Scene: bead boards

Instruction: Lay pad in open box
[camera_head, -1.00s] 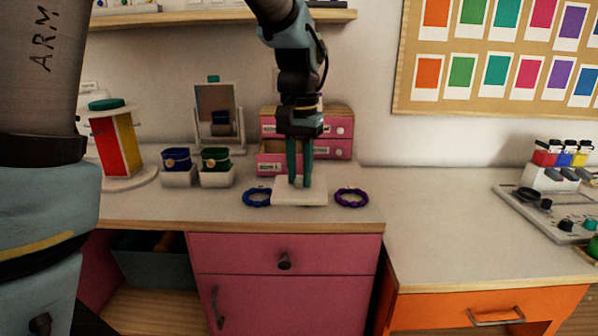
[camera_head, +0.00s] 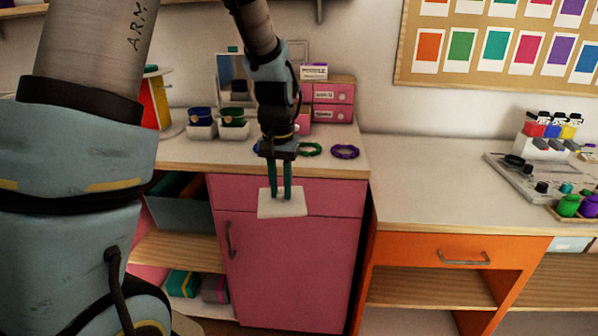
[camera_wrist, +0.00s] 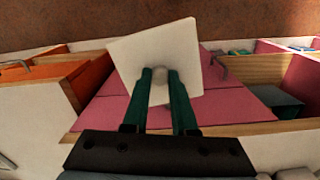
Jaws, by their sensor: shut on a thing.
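My gripper (camera_head: 280,194) is shut on a white square pad (camera_head: 294,208) and holds it in the air before the pink cabinet, lower than the counter top. In the wrist view the pad (camera_wrist: 186,45) spreads beyond my fingertips (camera_wrist: 161,78), tilted in the picture, with a small pale grip between the fingers. A grey-blue open-topped bin (camera_head: 190,213) stands on the shelf left of the cabinet, with something teal and orange inside. I cannot tell whether this bin is the task's open box.
On the counter (camera_head: 430,190) lie a green bracelet (camera_head: 310,150) and a purple bracelet (camera_head: 345,152); a blue one is mostly hidden behind my arm. Teal (camera_head: 181,284) and grey (camera_head: 214,289) striped boxes sit on the bottom shelf. The cabinet handle (camera_head: 228,240) juts out.

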